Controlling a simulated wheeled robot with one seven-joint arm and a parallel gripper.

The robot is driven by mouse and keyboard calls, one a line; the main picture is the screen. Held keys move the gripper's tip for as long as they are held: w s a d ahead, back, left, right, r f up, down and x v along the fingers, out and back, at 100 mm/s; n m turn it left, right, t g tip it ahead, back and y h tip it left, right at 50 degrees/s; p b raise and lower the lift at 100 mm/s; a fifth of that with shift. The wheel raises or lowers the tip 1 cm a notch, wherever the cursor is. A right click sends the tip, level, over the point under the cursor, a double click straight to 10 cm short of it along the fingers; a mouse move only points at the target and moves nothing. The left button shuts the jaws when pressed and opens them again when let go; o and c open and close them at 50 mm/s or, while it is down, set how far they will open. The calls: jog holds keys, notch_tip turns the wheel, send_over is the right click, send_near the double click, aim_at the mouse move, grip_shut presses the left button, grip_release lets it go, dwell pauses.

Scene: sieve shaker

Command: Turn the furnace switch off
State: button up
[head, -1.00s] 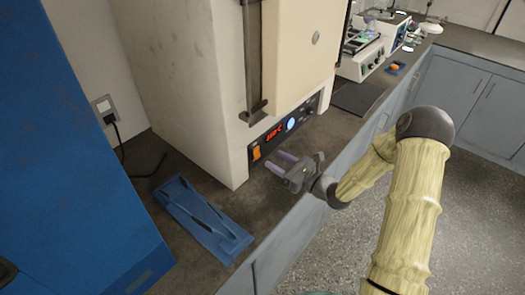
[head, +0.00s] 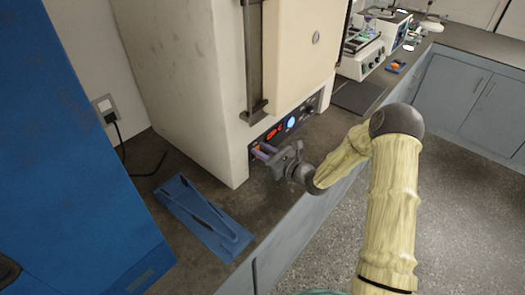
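The furnace (head: 190,80) is a tall cream box on the counter with a dark control panel (head: 301,115) low on its front.
A blue tray-like holder (head: 202,217) lies on the dark counter at the front left. A large blue cabinet (head: 80,150) stands at the left. A wall socket with a plug (head: 106,110) is behind. Other instruments (head: 362,62) stand farther right along the counter.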

jog(key=shift+s+d+f+t+y+b, duration=0.1)
jog(key=shift+f+t+y+b, duration=0.4)
jog(key=shift+b, duration=0.85)
jog(key=shift+d+f+t+y+b, duration=0.15)
jog(key=shift+t+y+b, duration=0.15)
jog(key=shift+y+b, duration=0.35)
jog(key=shift+t+b, duration=0.3)
jog(key=shift+b, duration=0.05)
jog(key=shift+s+r, duration=0.1)
jog(key=shift+r, duration=0.1)
jog(key=o, duration=1)
